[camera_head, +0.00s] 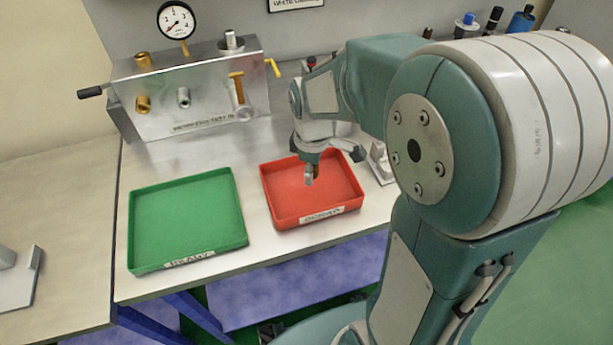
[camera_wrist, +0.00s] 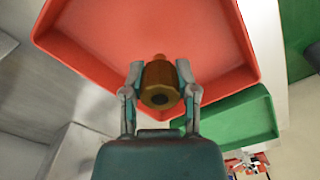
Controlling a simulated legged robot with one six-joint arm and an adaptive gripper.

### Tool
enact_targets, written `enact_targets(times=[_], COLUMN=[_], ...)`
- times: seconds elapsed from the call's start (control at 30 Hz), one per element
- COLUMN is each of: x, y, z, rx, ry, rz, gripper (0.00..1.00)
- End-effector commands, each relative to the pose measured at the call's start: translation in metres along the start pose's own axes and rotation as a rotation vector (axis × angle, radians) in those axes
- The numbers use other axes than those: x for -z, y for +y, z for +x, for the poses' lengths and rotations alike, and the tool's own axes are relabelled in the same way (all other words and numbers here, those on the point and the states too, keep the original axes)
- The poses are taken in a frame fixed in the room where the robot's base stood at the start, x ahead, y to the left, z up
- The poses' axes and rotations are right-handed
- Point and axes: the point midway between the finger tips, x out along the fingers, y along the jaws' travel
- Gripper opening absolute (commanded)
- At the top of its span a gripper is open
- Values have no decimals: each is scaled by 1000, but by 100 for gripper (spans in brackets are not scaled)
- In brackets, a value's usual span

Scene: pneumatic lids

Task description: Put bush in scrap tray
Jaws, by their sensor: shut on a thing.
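A brass-coloured bush (camera_wrist: 160,86) with a dark hole in its end is between the fingers of my gripper (camera_wrist: 160,75) in the wrist view. My gripper is shut on it. In the head view my gripper (camera_head: 312,178) hangs over the red scrap tray (camera_head: 332,217), and the bush shows only as a small brownish bit by the fingers. The scrap tray also shows in the wrist view (camera_wrist: 85,50) behind the bush. Its visible floor is empty. I cannot tell exactly how high the bush is above the tray floor.
A green tray (camera_head: 140,225) stands left of the scrap tray and looks empty. A metal block with a gauge (camera_head: 177,21), fittings and handles stands at the back. Bottles (camera_head: 466,24) stand at the back right. The bench front edge runs just before the trays.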

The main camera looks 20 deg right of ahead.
Motion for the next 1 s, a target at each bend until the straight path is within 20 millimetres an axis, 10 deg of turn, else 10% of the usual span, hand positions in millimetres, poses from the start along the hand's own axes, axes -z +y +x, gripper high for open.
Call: enact_targets(times=[0.6,0.63,0.7,1.0], x=[7,7,6,8], y=[-1,0,0,-1], z=[38,38,38,38], rx=[-1,-1,-1,-2], ry=[-3,-3,-2,-4], rz=[-1,-1,-1,-1], gripper=[0,43,73,73])
